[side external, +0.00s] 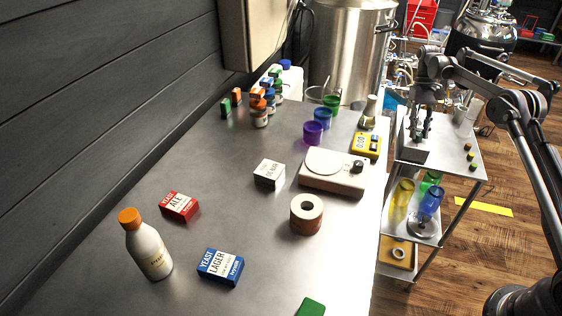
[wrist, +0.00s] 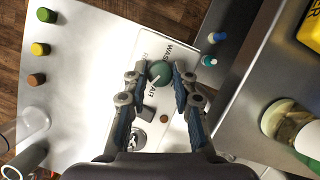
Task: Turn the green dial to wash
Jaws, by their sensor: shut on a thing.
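The green dial (wrist: 159,72) sits on a white panel (wrist: 177,130) between my fingertips in the wrist view. A pale line shows on the dial, pointing to the lower left in that view. The word WASH is printed just above and right of the dial, and AIR just below it; another label to the left is partly hidden. My gripper (wrist: 159,80) is shut on the green dial, one finger on each side. In the side external view my gripper (side external: 421,128) points down over the cart top, and the dial cannot be made out there.
The metal cart (side external: 459,146) carries several small coloured buttons on its right side. The steel bench (side external: 265,225) stands close by, with a yellow timer (side external: 367,145), a scale (side external: 325,182) and a flask (side external: 369,112) near its cart-side edge. Clear vessels (wrist: 30,125) stand on the cart.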

